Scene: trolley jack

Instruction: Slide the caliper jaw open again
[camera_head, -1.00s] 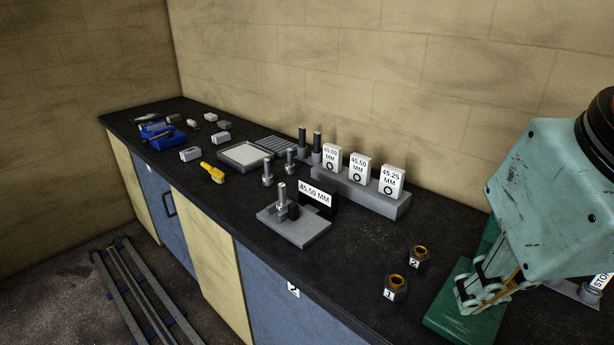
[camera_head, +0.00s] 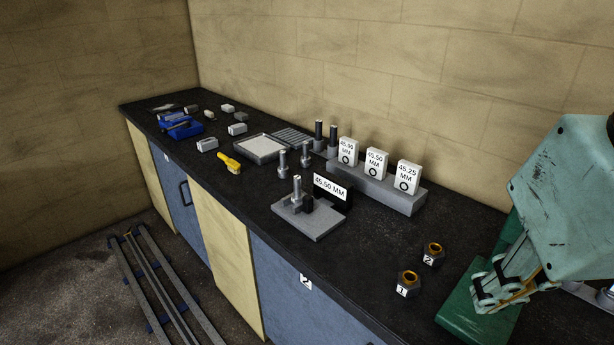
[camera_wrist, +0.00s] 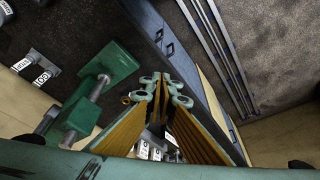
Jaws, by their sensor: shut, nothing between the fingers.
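A small grey gauge stand (camera_head: 315,221) sits mid-bench with an upright post, a dark block beside it and a display (camera_head: 330,187) reading 45.50 MM. It may be the caliper; I cannot make out its sliding jaw. A green fixture (camera_head: 462,318) stands at the right, partly hidden by my arm. Its green upright and blocks show in the wrist view (camera_wrist: 112,64). My gripper (camera_head: 487,302) is shut and empty, in front of the green fixture in the head view and well right of the gauge stand. Its fingertips also show in the wrist view (camera_wrist: 165,88); contact cannot be told.
Two dark nuts with orange bores, marked 1 (camera_head: 408,284) and 2 (camera_head: 432,254), sit left of my gripper. Three labelled blocks stand on a grey rail (camera_head: 375,190). A tray (camera_head: 261,150), yellow brush (camera_head: 230,163) and blue tool (camera_head: 183,127) lie farther left. The front bench strip is clear.

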